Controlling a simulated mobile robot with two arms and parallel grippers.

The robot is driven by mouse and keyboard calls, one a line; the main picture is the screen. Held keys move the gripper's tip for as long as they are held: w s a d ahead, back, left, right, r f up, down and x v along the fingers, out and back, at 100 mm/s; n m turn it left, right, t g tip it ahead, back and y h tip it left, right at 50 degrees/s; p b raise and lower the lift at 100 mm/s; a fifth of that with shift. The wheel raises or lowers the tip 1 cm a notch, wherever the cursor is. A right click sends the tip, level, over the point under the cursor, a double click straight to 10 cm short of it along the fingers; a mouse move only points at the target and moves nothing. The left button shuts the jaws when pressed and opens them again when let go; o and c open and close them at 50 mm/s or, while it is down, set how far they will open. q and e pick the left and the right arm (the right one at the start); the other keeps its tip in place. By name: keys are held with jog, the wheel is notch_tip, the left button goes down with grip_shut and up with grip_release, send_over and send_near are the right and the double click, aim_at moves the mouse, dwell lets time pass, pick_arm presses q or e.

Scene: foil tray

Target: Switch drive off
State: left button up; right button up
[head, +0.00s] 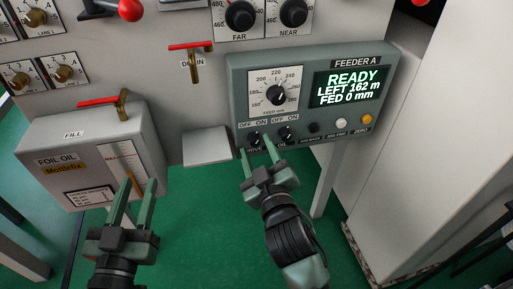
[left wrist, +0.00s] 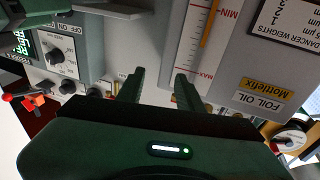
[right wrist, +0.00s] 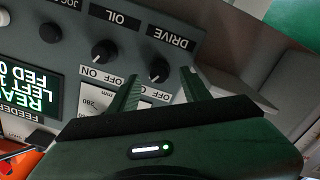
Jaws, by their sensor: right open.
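The drive switch is a black rotary knob (head: 254,139) at the lower left of the grey Feeder A panel (head: 235,75). In the right wrist view the drive knob (right wrist: 159,69) appears upside down, and its white mark seems to point to the ON side. My right gripper (head: 255,146) is open just in front of this knob, one finger to either side; I cannot tell whether they touch it. The oil knob (head: 285,134) sits just right of it. My left gripper (head: 136,183) is open and empty before the foil oil tank (head: 50,137).
The panel display (head: 349,87) reads READY, LEFT 162 m, FED 0 mm. A large dial (head: 276,95) sits above the switches. White (head: 341,123) and orange (head: 367,119) buttons are at the right. A small grey shelf (head: 207,146) juts out left of the panel.

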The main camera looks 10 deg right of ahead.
pick_arm(q)
jog(key=shift+r+t, duration=0.3)
jog(key=shift+r, duration=0.15)
pick_arm(e)
jog(key=shift+w, duration=0.65)
